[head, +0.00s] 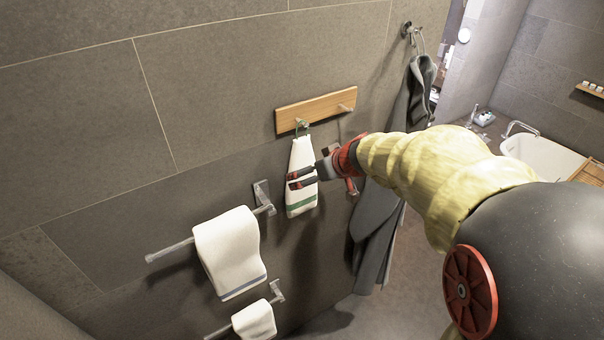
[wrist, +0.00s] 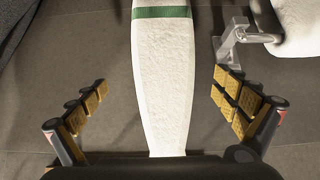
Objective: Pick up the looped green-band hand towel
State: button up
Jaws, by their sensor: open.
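The white hand towel with a green band (head: 301,199) hangs by a loop from a peg on a wooden rail in the head view. The band is near its lower end. My gripper (head: 293,181) is in front of the towel at about its middle height, with its jaws apart. In the wrist view the towel (wrist: 162,85) runs between the two open fingers of my gripper (wrist: 163,105), with a visible gap on each side. The green band (wrist: 161,13) is at the top of that view. The towel's loop end is hidden there.
The wooden peg rail (head: 316,109) is fixed to the tiled wall. A grey robe (head: 380,215) hangs right. In the wrist view, a metal bracket (wrist: 230,45) is near the right finger.

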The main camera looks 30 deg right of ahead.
jog(key=x, duration=0.6)
jog(key=shift+w+a, duration=0.2)
jog(key=shift+a, duration=0.05)
jog(key=shift+f, duration=0.1)
jog(key=shift+c, duration=1.1)
jog(key=c, duration=1.1)
jog(key=shift+o, duration=0.2)
jog(key=shift+p, duration=0.3)
